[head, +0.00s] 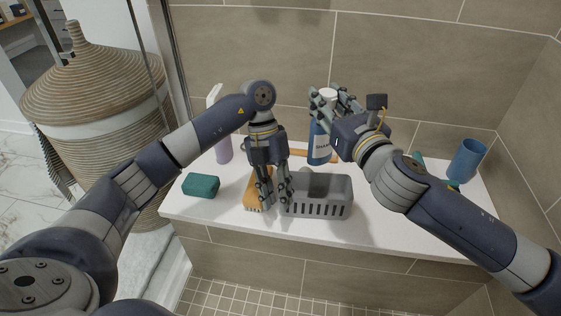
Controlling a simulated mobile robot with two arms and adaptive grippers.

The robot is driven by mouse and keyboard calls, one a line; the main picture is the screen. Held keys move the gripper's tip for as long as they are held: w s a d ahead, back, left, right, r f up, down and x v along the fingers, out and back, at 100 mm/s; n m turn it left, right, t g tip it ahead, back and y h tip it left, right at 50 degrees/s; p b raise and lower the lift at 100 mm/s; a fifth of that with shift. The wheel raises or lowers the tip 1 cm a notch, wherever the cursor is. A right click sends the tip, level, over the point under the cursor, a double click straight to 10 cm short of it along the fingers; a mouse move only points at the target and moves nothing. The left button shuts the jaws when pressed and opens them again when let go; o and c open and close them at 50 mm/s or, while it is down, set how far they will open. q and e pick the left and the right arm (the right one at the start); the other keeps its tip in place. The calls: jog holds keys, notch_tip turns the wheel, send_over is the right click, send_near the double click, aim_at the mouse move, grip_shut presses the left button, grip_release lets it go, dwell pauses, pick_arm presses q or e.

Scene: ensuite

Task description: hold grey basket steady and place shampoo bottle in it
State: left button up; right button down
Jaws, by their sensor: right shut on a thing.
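The grey basket (334,208), with slotted sides, stands on the white ledge near its front edge. My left gripper (275,198) points down at the basket's left end, its fingers apart; whether they straddle the basket wall is unclear. The shampoo bottle (319,150) is blue with a pale label and a white cap. It is upright behind the basket. My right gripper (325,100) is shut on the shampoo bottle near its top and hides part of it. I cannot tell whether the bottle's base touches the ledge.
An orange-brown brush (253,190) lies beside the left gripper, and a teal block (201,186) is further left. A lavender bottle (223,147) stands at the back left. A blue cup (467,160) is at the right end. The tiled wall closes the back of the ledge (400,232).

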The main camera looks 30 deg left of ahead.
pick_arm(q)
jog(key=w+r+n+t+y, duration=0.1)
jog(key=w, duration=0.1)
jog(key=w+a+r+n+t+y, duration=0.1)
jog(key=w, duration=0.1)
jog(key=w+a+r+n+t+y, duration=0.1)
jog(key=w, duration=0.1)
jog(key=shift+w+a+r+n+y, duration=0.25)
jog(key=shift+w+r+n+y, duration=0.05)
jog(key=shift+w+y, duration=0.1)
jog(key=shift+w+f, duration=0.1)
notch_tip(320, 180, down, 12)
jog(key=shift+r, duration=0.15)
grip_shut()
